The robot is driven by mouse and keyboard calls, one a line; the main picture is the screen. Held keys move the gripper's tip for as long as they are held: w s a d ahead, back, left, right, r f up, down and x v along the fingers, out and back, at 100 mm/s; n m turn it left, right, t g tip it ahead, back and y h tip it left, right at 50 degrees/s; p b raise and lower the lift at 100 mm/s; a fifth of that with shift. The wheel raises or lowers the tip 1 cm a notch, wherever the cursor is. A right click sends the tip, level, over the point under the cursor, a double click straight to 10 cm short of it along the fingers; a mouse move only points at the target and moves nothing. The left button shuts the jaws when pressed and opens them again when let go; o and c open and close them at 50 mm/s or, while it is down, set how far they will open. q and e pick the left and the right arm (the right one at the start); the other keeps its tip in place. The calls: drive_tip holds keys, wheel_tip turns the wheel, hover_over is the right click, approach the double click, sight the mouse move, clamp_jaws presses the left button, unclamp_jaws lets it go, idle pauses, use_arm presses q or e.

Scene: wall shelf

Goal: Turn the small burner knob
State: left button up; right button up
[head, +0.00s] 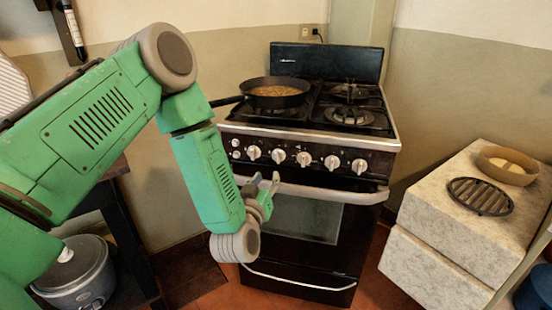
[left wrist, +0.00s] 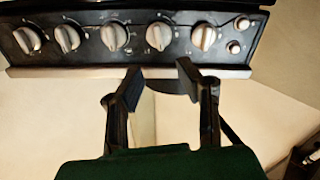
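A black stove (head: 300,200) has a row of several silver knobs on its front panel, with two smaller round controls (head: 236,148) at the left end. I cannot tell which of the knobs (head: 304,159) is the small burner knob. In the left wrist view the row runs across the top, with a knob (left wrist: 159,35) above the gap between my fingers and the two smaller controls (left wrist: 237,35) to the right. My left gripper (head: 266,180) is open and empty, just below the left part of the panel and apart from the knobs. My right gripper is not in view.
The oven handle (head: 330,193) runs across just below the panel, close to my left gripper. A black pan (head: 276,88) with food sits on the stove's left rear. A stone block (head: 440,215) stands at right, holding a dark rack and a bowl (head: 507,172).

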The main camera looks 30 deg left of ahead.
sight(276, 158)
use_arm(q)
drive_tip(key=b+x, duration=0.1)
drive_tip(key=x, duration=0.9)
drive_tip(key=shift+c, duration=0.4)
